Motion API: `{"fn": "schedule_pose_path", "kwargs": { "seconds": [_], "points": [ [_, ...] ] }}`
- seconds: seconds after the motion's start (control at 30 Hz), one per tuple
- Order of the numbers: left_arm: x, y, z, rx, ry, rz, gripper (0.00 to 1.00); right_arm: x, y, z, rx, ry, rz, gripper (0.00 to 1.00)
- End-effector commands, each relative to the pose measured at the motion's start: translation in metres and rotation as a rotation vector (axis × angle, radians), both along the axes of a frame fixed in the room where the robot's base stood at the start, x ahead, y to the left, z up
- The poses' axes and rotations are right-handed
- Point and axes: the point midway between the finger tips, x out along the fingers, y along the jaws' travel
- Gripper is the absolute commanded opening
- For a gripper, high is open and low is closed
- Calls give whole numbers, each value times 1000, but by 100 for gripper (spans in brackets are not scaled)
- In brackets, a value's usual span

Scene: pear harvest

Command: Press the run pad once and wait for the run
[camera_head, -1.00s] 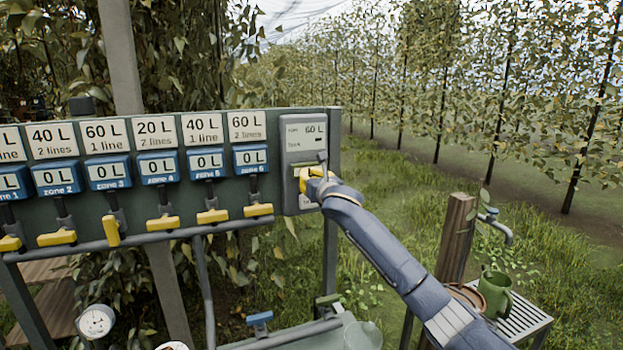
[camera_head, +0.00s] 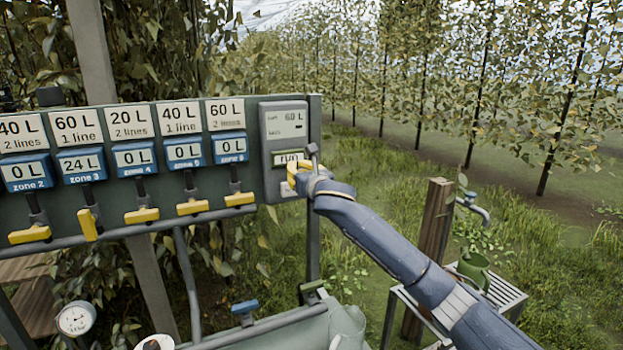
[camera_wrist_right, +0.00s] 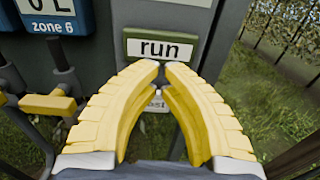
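The run pad (camera_head: 291,158), a pale label in a dark green frame, is on the grey control box (camera_head: 304,122) at the panel's right end. It shows large in the right wrist view (camera_wrist_right: 160,45). My right gripper (camera_head: 294,178) is just below the pad. In the right wrist view its yellow fingers (camera_wrist_right: 160,66) come together at the tips, below the pad's lower edge and with no object between them. I cannot tell if they touch the box. The zone 3 counter (camera_head: 82,165) reads 24 L; the other visible counters read 0 L. My left gripper is out of view.
Yellow valve handles (camera_head: 141,215) hang below the counters; zone 3's handle (camera_head: 87,225) is upright, the others lie crosswise. A pipe runs beneath. At right stand a wooden post (camera_head: 428,240), a tap (camera_head: 478,207) and a green watering can (camera_head: 474,268) on a slatted stand.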

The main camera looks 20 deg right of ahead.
Motion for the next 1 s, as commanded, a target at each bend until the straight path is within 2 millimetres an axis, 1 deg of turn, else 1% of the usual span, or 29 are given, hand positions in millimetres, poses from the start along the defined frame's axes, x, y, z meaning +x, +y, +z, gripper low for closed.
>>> {"fn": "schedule_pose_path", "kwargs": {
  "seconds": [0.03, 0.2, 0.4, 0.5, 0.7, 1.0],
  "points": [
    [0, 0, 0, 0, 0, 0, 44, -9, -1, 0, -3, -2, 2, 0],
    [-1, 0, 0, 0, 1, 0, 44, -36, -3, 0, -2, -1, 2, 0],
    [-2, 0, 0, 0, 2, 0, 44, -61, -6, -1, -2, 0, 2, 0],
    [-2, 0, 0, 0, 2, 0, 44, -69, -6, 0, 0, 0, 2, 0],
    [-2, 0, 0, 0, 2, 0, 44, -77, -7, 0, -1, 0, 2, 0],
    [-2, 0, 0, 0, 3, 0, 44, -78, -7, 0, 0, 1, 2, 0]
  ]
}}
